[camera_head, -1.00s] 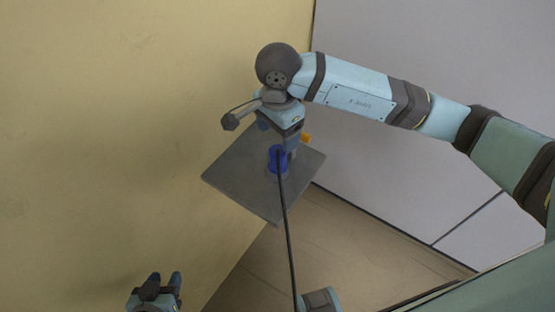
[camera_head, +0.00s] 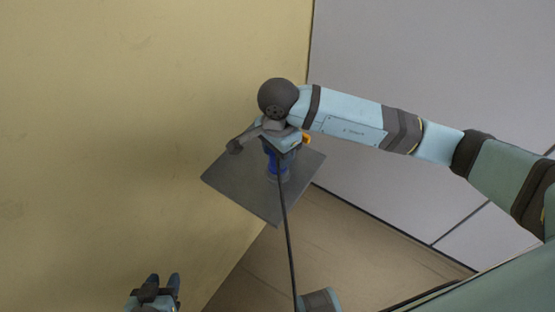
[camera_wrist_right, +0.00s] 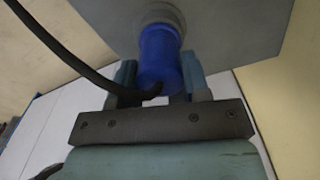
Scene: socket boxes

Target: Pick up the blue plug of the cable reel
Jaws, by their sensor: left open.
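The blue plug (camera_head: 271,163) stands on a grey square plate (camera_head: 235,185), partly hidden by my right gripper (camera_head: 277,160). In the right wrist view the blue plug (camera_wrist_right: 160,55) sits at a round grey socket on the plate (camera_wrist_right: 235,25). A black cable (camera_wrist_right: 55,50) leaves its near end. My right gripper (camera_wrist_right: 160,75) has one finger on each side of the plug and looks open; contact with the plug is not clear. My left gripper (camera_head: 164,280) is open and empty at the lower left, away from the plug.
The cable (camera_head: 288,235) hangs from the plug toward the bottom of the head view. A yellow wall (camera_head: 120,110) is at left and a pale panelled wall (camera_head: 430,60) at right. A small orange part (camera_head: 306,138) shows beside my right gripper. Brown floor (camera_head: 330,235) lies below.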

